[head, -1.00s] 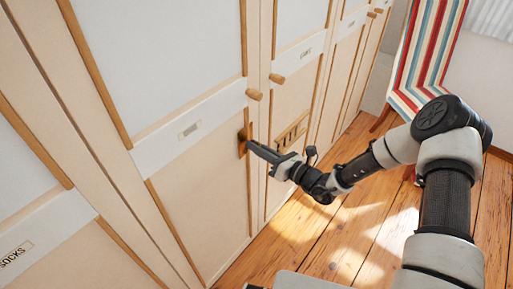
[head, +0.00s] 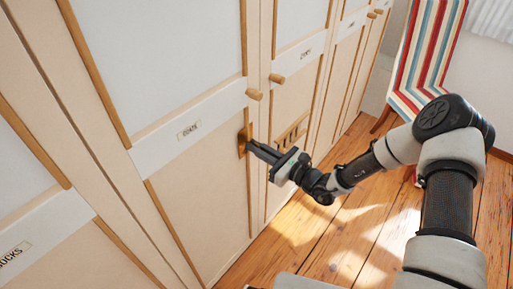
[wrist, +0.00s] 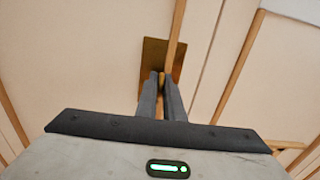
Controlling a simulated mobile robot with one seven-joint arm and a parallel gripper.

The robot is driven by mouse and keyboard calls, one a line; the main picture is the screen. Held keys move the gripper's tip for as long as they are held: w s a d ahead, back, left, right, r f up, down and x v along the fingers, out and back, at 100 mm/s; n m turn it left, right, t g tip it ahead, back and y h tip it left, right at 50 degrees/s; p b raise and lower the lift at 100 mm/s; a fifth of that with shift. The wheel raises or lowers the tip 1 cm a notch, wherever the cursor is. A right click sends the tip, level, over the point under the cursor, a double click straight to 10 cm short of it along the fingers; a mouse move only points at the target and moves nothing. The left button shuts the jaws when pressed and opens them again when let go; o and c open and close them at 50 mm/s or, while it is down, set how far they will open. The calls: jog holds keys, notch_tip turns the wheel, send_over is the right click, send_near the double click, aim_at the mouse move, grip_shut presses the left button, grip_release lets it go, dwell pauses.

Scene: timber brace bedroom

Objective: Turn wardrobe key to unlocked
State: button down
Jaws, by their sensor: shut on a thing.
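The wardrobe door (head: 195,175) is pale with wooden trim. A brass lock plate (head: 242,144) sits near its right edge; the same plate fills the upper middle of the wrist view (wrist: 152,60). My gripper (head: 252,145) reaches the plate from the right. In the wrist view its dark fingers (wrist: 162,85) are shut on the small brass key (wrist: 162,78) just in front of the plate. Only a sliver of the key shows between the fingers, so I cannot tell its exact angle.
Wooden knobs (head: 254,94) stick out from the wardrobe fronts above the lock. A striped chair (head: 430,60) stands at the back right. The plank floor (head: 310,240) beside the wardrobe is clear.

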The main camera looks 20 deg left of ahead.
jog(key=c, duration=1.9)
grip_release()
jog(key=shift+c, duration=0.2)
jog(key=v, duration=1.7)
jog(key=shift+d, duration=0.2)
jog(key=shift+s, duration=0.1)
